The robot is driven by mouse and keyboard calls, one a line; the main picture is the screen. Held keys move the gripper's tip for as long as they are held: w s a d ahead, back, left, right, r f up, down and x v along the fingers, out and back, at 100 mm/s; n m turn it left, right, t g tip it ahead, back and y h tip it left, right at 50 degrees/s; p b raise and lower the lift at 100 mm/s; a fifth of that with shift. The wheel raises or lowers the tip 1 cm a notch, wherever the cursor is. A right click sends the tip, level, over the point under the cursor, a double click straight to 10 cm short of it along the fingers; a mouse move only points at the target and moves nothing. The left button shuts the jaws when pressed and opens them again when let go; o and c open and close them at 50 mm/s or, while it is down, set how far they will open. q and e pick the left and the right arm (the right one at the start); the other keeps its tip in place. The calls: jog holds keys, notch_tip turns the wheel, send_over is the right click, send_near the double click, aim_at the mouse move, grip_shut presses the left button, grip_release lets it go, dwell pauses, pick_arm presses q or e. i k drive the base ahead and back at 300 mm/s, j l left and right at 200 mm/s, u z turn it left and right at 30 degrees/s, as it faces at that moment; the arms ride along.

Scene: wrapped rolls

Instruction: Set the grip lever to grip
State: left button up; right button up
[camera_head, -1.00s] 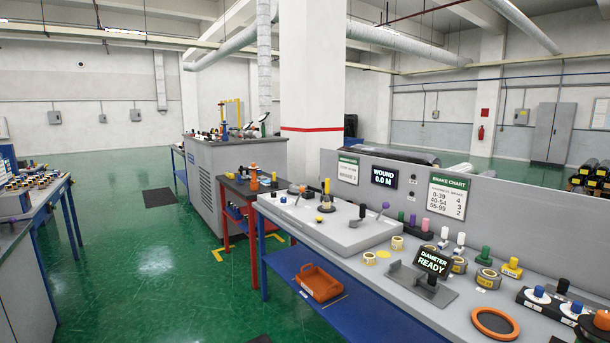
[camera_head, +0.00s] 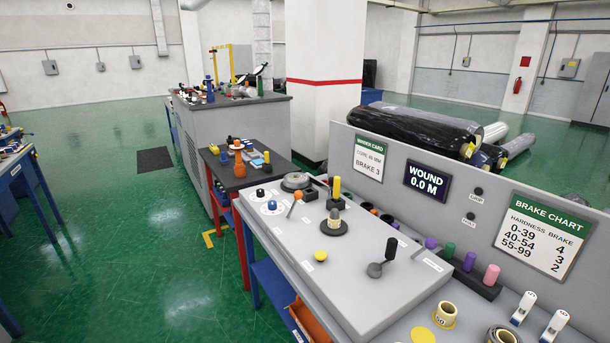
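A grey sloped control box (camera_head: 330,270) stands on the bench in the middle of the head view. A lever with a black handle (camera_head: 391,248) rises from a dark round base at its right side, with a small white label beside it. A thin metal lever (camera_head: 295,208) tilts near the box's far left end. The labels are too small to read, so I cannot tell which one is the grip lever or its setting. A yellow button (camera_head: 320,255) and a dark round post with a pale top (camera_head: 334,222) lie between them. Neither gripper is in view.
A grey panel behind the box carries a display reading "WOUND 0.0 M" (camera_head: 426,181), a brake chart (camera_head: 542,236) and two small dark buttons or lamps. Coloured plugs (camera_head: 467,262) and a yellow roll (camera_head: 445,314) stand at right. Green floor (camera_head: 120,240) is open at left.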

aim_at(299, 194)
jog(key=i+l, duration=0.1)
jog(key=i, duration=0.25)
jog(key=i+j, duration=0.3)
jog(key=i+j+z, duration=0.15)
jog(key=i+j, duration=0.15)
jog(key=j, duration=0.2)
jog(key=i+j, duration=0.3)
jog(key=i+j+z, duration=0.1)
jog(key=i+j, duration=0.15)
jog(key=j, duration=0.3)
